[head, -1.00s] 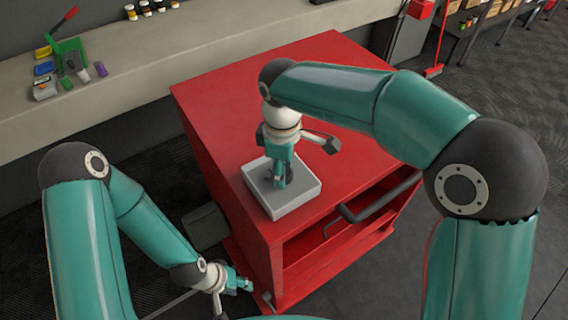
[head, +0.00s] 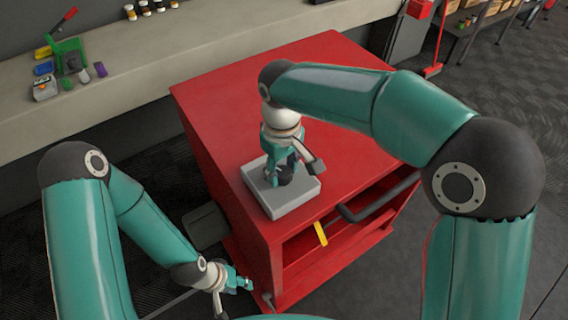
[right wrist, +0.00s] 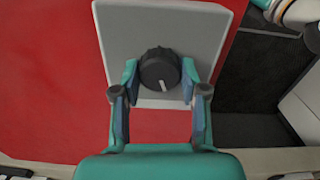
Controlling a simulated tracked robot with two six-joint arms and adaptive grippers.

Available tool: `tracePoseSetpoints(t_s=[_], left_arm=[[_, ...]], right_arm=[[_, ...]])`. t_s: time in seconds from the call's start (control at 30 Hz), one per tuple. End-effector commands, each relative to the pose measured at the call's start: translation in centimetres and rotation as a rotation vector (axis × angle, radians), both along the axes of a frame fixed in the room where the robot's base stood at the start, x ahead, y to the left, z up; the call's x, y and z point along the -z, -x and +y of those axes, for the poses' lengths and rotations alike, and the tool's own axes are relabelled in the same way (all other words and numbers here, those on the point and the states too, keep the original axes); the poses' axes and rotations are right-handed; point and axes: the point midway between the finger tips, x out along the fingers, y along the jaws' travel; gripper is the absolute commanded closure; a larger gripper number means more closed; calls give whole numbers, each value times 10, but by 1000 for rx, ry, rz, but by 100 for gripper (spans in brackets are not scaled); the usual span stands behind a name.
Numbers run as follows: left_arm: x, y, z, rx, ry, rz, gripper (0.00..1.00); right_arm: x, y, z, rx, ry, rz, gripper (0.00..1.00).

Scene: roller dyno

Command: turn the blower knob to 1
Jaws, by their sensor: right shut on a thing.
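The blower knob (right wrist: 160,68) is black and round with a ribbed rim, on a light grey panel (right wrist: 205,25). Its white pointer line points down in the right wrist view, tilted slightly right. In the head view the grey panel box (head: 290,208) sits on the red cabinet's near corner. My right gripper (head: 284,180) is over it and partly hides the knob. In the right wrist view its fingers (right wrist: 160,92) are shut on the knob from both sides. My left gripper (head: 242,284) is low beside the cabinet, away from the knob; its jaws are too small to read.
The red cabinet (head: 215,110) has a clear top around the panel. A dark bar handle (head: 375,205) and a yellow strip (head: 320,233) are at its front. Small coloured items and a green holder (head: 70,50) stand on the long bench (head: 150,70) behind.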

Motion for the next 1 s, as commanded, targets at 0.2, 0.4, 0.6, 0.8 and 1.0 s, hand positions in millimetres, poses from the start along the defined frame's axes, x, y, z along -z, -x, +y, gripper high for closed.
tracePoseSetpoints(t_s=[0.2, 0.4, 0.6, 0.8, 1.0], left_arm=[[0, 0, 0, 0, 0, 0, 60], [0, 0, 0, 0, 0, 0, 60], [0, 0, 0, 0, 0, 0, 60], [0, 0, 0, 0, 0, 0, 60], [9, 0, 0, 0, 0, -1, 60]], right_arm=[[-3, -5, 0, 27, -4, -16, 92], [-3, -5, 0, 27, -5, -17, 92], [-3, -4, 0, 26, -5, -15, 40], [-2, -2, 0, 25, -3, -8, 32], [-3, -2, 0, 24, -2, -6, 32]])
